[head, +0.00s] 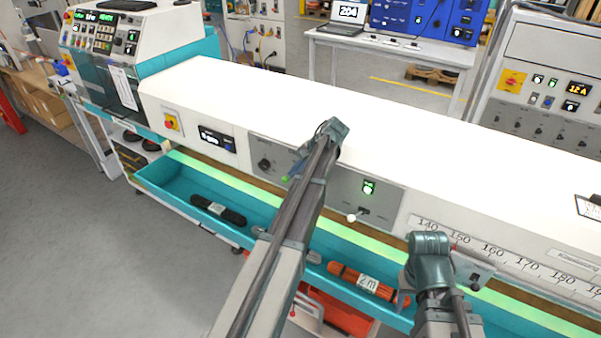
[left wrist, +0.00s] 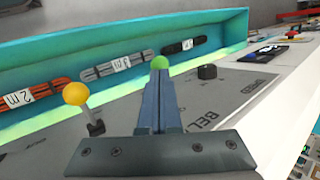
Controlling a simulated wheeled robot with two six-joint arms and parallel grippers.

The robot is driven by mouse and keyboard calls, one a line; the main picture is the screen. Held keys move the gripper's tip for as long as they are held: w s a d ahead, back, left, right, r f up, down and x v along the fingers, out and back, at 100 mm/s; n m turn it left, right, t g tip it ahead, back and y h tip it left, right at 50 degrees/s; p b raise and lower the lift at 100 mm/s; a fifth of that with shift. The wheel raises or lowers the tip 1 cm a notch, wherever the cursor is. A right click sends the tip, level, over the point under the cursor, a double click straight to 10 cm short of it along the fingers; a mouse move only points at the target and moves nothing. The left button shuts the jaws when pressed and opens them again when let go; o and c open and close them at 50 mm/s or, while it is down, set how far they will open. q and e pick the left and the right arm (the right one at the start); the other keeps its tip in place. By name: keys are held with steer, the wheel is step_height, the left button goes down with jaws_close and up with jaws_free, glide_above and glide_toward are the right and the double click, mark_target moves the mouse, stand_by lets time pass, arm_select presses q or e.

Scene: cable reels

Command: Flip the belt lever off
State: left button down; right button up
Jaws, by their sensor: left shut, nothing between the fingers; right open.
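The lever with a green knob (head: 286,178) stands on the grey panel on the machine's front, just left of my left arm. In the left wrist view the green knob (left wrist: 161,62) shows just past the fingertips, beside printed letters "BEL". The lever's stem is hidden behind the fingers, so its tilt cannot be told. My left gripper (left wrist: 161,80) is shut and empty, its tips at or close to the knob; contact cannot be told. In the head view my left gripper (head: 298,165) is mostly hidden by its wrist. My right gripper (head: 430,245) is open, low by the ruler strip, fingers barely visible.
A black dial (head: 264,164) is left. Labelled cable bundles (head: 217,209) lie in the teal tray (head: 160,181) below.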

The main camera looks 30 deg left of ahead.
arm_select(q)
steer(key=shift+s+a+f, duration=0.1)
steer(key=shift+a+f, duration=0.3)
steer(key=shift+f, duration=0.1)
steer(key=shift+s+f+t+b, duration=0.35)
steer(key=shift+s+t+b, duration=0.15)
steer(key=f+n+t+b, duration=0.1)
steer(key=t, duration=0.1)
steer(key=s+f+t+b, duration=0.1)
steer(key=t+b, duration=0.1)
steer(key=shift+s+f+n, duration=0.2)
steer(key=shift+f+n, duration=0.2)
steer(key=shift+r, duration=0.15)
steer(key=shift+r+p, duration=0.6)
steer(key=shift+r, duration=0.1)
